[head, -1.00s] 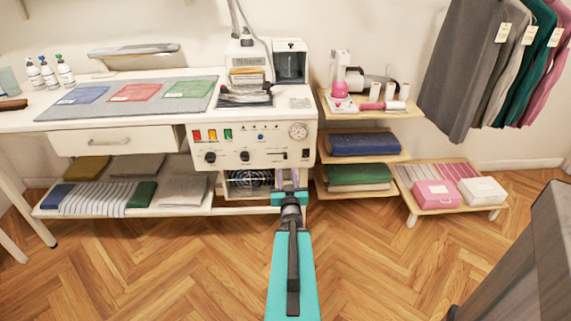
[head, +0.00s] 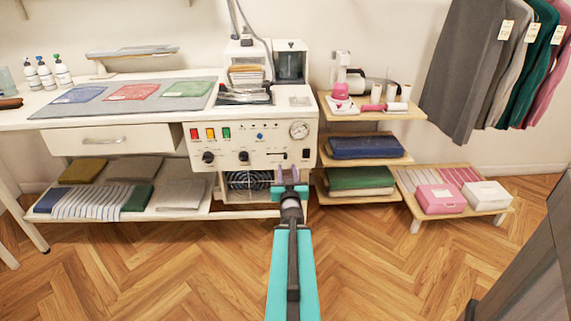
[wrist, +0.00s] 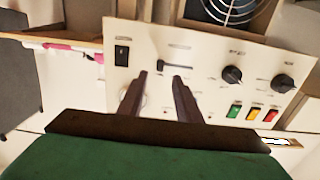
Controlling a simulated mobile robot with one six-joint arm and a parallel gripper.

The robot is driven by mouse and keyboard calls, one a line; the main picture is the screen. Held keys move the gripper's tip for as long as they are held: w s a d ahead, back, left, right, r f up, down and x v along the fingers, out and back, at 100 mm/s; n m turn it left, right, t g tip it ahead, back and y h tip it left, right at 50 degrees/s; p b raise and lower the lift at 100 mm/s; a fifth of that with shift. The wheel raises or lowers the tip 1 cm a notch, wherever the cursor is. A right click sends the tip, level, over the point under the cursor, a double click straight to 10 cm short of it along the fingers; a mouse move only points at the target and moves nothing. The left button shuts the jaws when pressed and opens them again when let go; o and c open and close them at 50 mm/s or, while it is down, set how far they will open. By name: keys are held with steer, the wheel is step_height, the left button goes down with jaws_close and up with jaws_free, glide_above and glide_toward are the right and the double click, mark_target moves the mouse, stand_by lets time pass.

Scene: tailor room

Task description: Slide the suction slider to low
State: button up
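The white control panel (head: 210,177) sits on the front of the pressing station. Its suction slider (head: 284,155) is a small dark handle at the right end of a short horizontal slot in the head view. The upside-down wrist view shows the slider (wrist: 163,66) at the left end of its slot. My gripper (head: 288,176) is in front of the panel's lower edge, below the slider. In the wrist view my gripper (wrist: 160,76) is open and empty, its fingertips just beside the slot in the picture. I cannot tell whether they touch the panel.
Two black knobs (wrist: 232,75) (wrist: 282,83), a rocker switch (wrist: 122,53) and coloured buttons (wrist: 254,113) share the panel. A fan opening (head: 249,180) lies beneath it. Shelves with folded cloth (head: 365,147) stand to the right. The wooden floor in front is open.

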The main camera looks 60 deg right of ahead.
mark_target(286, 157)
steer(key=shift+x, duration=3.95)
steer(key=shift+w, duration=0.1)
jaws_close()
